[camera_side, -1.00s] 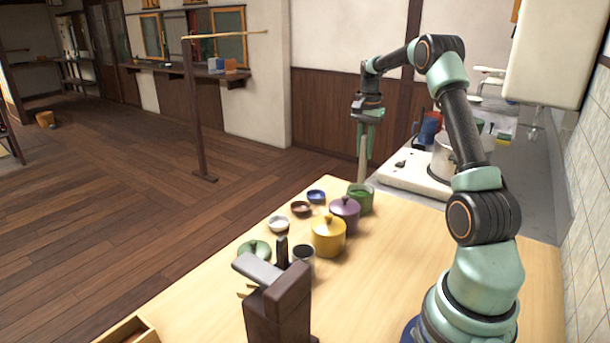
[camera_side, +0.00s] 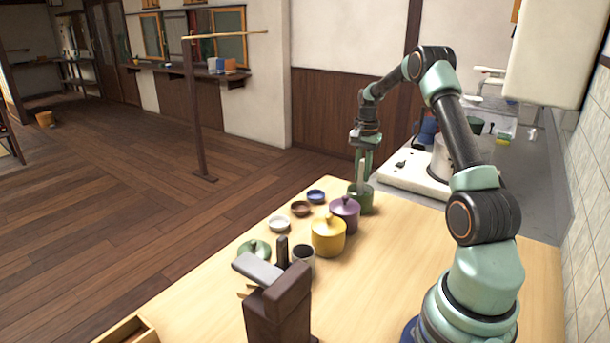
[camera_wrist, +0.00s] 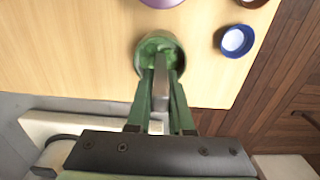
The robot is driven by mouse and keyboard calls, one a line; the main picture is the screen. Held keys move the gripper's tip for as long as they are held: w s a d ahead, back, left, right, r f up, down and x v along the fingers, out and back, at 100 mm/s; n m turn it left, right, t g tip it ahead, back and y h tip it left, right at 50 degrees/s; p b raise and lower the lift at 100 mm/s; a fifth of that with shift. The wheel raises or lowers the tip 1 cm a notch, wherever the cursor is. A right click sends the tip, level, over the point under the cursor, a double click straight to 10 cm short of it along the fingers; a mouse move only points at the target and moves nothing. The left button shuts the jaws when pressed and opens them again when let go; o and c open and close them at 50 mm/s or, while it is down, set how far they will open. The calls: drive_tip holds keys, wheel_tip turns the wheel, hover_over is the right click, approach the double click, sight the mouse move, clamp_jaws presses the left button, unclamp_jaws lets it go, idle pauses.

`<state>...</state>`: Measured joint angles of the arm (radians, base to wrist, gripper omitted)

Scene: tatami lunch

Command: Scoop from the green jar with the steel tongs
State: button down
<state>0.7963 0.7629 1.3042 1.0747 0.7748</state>
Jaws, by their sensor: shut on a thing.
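The green jar (camera_side: 360,201) stands uncovered at the far end of the wooden table in the side view. In the wrist view the jar (camera_wrist: 141,64) shows a lumpy green content inside its rim. My gripper (camera_side: 364,168) is directly above the jar, pointing down. It is shut on the steel tongs (camera_wrist: 160,85), a grey bar between the green fingers in the wrist view. The tongs (camera_side: 361,172) point down and their lower end reaches into the jar's mouth. How deep the tip sits in the content is hidden.
A purple lidded pot (camera_side: 345,211) stands close beside the jar, with a yellow lidded pot (camera_side: 328,237) nearer. Small blue (camera_side: 316,196), brown (camera_side: 300,208) and white (camera_side: 279,223) bowls line the left edge. A green lid (camera_side: 254,250) lies nearer. The table's right side is clear.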

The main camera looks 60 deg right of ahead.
drive_tip(key=shift+d+f, duration=0.15)
drive_tip(key=shift+f, duration=0.05)
idle(0.5)
drive_tip(key=shift+a, duration=0.25)
drive_tip(key=shift+d, duration=0.1)
idle(0.9)
drive_tip(key=shift+r, duration=4.5)
